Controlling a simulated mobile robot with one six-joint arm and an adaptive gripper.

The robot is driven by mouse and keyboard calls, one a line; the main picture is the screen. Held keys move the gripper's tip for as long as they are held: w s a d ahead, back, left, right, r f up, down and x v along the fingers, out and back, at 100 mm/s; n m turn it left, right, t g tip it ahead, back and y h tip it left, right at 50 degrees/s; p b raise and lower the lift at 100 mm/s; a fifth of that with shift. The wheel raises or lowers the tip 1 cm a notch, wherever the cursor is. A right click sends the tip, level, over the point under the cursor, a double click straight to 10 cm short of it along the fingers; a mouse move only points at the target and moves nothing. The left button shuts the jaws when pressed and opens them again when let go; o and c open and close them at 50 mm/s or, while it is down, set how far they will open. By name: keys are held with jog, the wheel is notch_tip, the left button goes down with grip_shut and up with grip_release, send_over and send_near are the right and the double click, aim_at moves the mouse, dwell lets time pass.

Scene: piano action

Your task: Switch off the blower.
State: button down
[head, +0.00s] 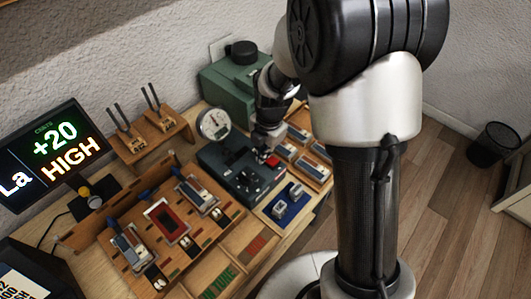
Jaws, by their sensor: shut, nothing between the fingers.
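A dark box (232,178) with small controls stands at the middle of the bench, with a small red part (272,161) on its top. A green box (226,88) with a black round cap (241,52) stands behind it against the wall. I cannot tell from this view which of the two is the blower. My gripper (267,148) points down over the right back part of the dark box, close to the red part. It is shut and empty. I cannot tell whether it touches anything. My arm hides part of the green box.
A round gauge (213,123) stands behind the dark box. A wooden tray (190,263) with several reed-like pieces lies in front left. A blue mat (287,205) is at the right. A screen (52,150) reads "La +20 HIGH". Tuning forks (124,125) stand at the back.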

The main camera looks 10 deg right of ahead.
jog(key=shift+s+d+f, duration=0.1)
jog(key=shift+s, duration=0.1)
jog(key=shift+s+d, duration=0.4)
jog(key=shift+s, duration=0.2)
jog(key=shift+w+r, duration=0.1)
jog(key=shift+r, duration=0.1)
